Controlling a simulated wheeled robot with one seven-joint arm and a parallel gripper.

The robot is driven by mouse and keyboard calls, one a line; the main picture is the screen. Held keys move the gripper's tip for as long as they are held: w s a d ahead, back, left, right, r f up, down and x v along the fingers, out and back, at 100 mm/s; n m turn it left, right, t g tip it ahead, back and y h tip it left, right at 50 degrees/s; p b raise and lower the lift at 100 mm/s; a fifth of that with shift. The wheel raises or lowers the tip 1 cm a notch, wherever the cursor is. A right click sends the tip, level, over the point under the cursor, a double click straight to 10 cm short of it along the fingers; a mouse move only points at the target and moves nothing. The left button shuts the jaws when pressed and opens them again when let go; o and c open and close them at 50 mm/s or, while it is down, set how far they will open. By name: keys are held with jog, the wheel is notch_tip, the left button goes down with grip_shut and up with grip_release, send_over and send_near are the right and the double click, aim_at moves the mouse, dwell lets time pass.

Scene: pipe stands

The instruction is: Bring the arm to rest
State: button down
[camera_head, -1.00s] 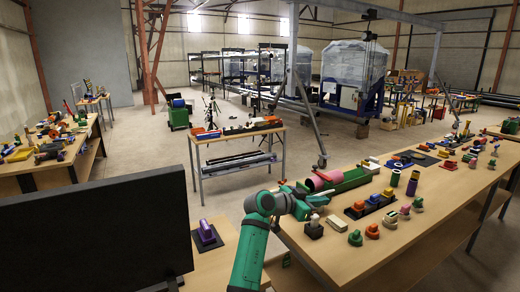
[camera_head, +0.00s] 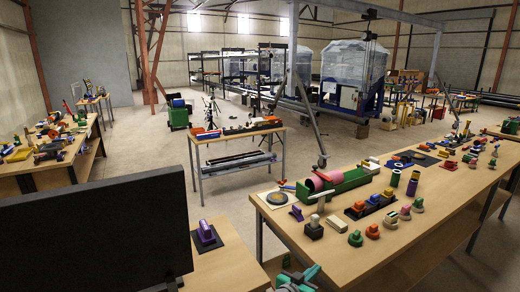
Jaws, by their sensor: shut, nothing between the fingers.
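My gripper (camera_head: 312,272) shows only in part at the bottom edge of the head view, right of centre. It is teal and grey, shut and empty. It is low, in front of the workbench (camera_head: 375,262), and appears apart from the things on it. The rest of my arm is out of view below the frame.
The workbench at right holds a green stand with a pink pipe (camera_head: 322,180), a round disc on a mat (camera_head: 276,198), a white block (camera_head: 336,223) and several coloured fittings. A black panel (camera_head: 95,240) stands at the lower left, beside a purple piece (camera_head: 206,233).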

jog(key=s+a+f+n+t+y, duration=0.1)
jog(key=s+a+f+n+y, duration=0.2)
jog(key=s+f, duration=0.6)
jog(key=s+a+f+n+t+y, duration=0.15)
jog(key=s+a+f, duration=0.25)
jog(key=s+f, duration=0.5)
jog(key=s+a+r+n+y, duration=0.1)
jog(key=s+a+y, duration=0.15)
jog(key=s, duration=0.75)
jog(key=s+a+n+y, duration=0.15)
jog(key=s+a, duration=0.25)
jog(key=s, duration=0.5)
jog(key=s+a+r+y, duration=0.1)
jog(key=s+a+r, duration=0.1)
jog(key=s+r, duration=0.4)
jog(key=s+a+r+t, duration=0.1)
jog(key=s+a+r, duration=0.2)
jog(key=s+r, duration=0.4)
jog(key=s, duration=0.7)
jog(key=shift+s+a+y, duration=0.15)
jog(key=shift+a+y, duration=0.1)
jog(key=shift+y, duration=0.1)
